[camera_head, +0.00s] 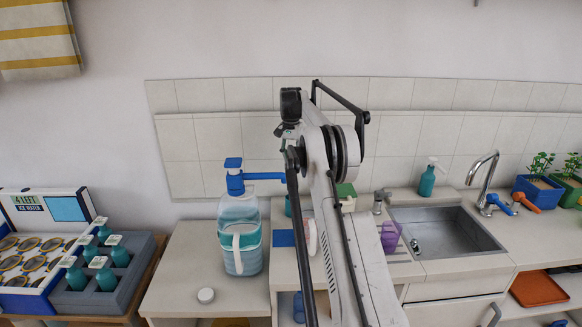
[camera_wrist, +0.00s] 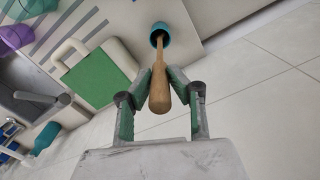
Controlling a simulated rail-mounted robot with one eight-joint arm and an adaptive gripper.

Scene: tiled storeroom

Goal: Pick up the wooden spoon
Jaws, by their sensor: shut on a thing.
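Only a sliver of the teal cup (camera_head: 289,206) shows there, on the counter behind my arm.
A green and cream box (camera_wrist: 97,75) stands beside the cup in the wrist view. In the head view, a large water bottle with a blue pump (camera_head: 240,240) stands left of my arm. A purple cup (camera_head: 390,237) and sink (camera_head: 445,235) are to the right.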

